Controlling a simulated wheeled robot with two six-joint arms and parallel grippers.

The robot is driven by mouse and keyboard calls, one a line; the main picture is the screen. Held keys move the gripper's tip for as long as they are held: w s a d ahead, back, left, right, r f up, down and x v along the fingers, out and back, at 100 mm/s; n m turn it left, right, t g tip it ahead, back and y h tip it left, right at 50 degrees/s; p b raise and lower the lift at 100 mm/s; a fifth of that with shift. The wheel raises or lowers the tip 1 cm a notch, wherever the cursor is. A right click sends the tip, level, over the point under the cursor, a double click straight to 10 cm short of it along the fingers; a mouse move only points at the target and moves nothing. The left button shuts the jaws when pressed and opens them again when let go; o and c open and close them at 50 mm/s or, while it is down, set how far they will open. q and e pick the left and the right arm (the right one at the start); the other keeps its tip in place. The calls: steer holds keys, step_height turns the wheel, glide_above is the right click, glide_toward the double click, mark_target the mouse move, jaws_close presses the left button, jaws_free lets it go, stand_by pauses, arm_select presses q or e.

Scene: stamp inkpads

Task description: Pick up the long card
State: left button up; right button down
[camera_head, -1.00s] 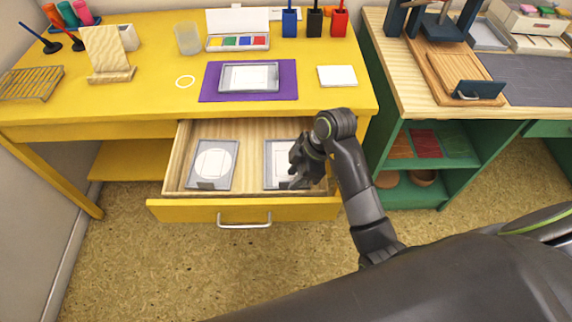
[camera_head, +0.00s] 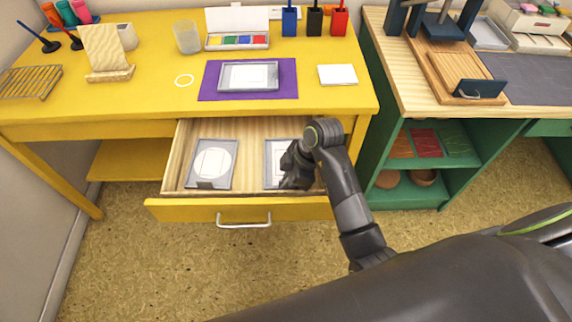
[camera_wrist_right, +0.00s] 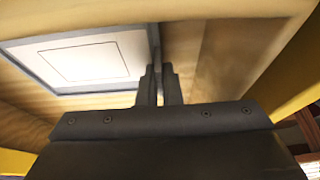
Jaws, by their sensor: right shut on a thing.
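Two flat grey-bordered cards lie side by side in the open drawer. The left one (camera_head: 199,176) shows a white circle. The right one (camera_head: 272,162), which I take for the long card, has a white panel with a thin rectangle outline, clear in the wrist view (camera_wrist_right: 93,58). My right gripper (camera_head: 292,178) is low in the drawer over this card's right side and hides part of it. In the wrist view my right gripper (camera_wrist_right: 160,74) is shut on the card's grey edge. I cannot tell whether the card is lifted. My left gripper is not in view.
The yellow desk's drawer front (camera_head: 180,210) stands pulled out, with its side walls close around my right gripper. Above are the desk top, a purple mat (camera_head: 287,82) with a grey-framed piece, and a white pad (camera_head: 337,75). A green cabinet (camera_head: 372,150) stands right.

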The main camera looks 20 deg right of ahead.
steer(key=shift+r, duration=0.1)
steer(key=shift+r, duration=0.6)
step_height(320, 180, up, 8)
steer(key=p, duration=0.3)
steer(key=shift+f, duration=0.2)
step_height(320, 180, up, 9)
steer(key=p, duration=0.9)
steer(key=shift+r+p, duration=0.1)
steer(key=shift+p, duration=0.2)
